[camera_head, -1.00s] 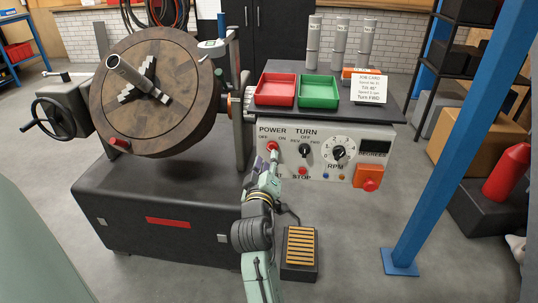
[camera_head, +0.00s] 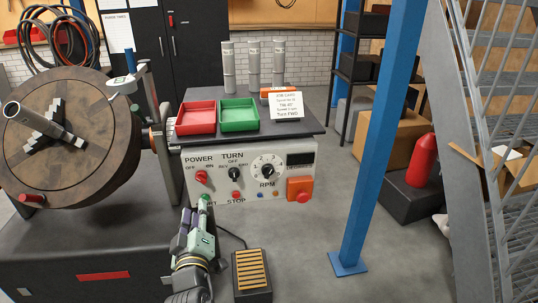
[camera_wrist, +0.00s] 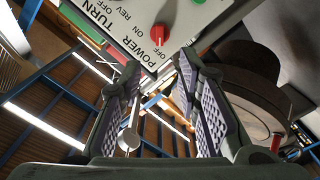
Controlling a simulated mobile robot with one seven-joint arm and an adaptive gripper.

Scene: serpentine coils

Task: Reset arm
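My gripper (camera_head: 203,205) is just below and in front of the control panel (camera_head: 222,190) in the head view, pointing up toward its left part. In the wrist view its two padded fingers (camera_wrist: 160,105) are apart, with nothing between them. The red POWER knob (camera_head: 201,177) is above my fingertips and clear of them; it also shows in the wrist view (camera_wrist: 151,101). My gripper and arm cover part of the panel's lower left, including some lettering near STOP.
The large round turntable (camera_head: 95,150) stands close on the left. A red tray (camera_head: 196,130) and a green tray (camera_head: 239,127) sit above the panel. A foot pedal (camera_head: 267,270) is on the floor. A blue post (camera_head: 376,150) stands right; open floor lies between.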

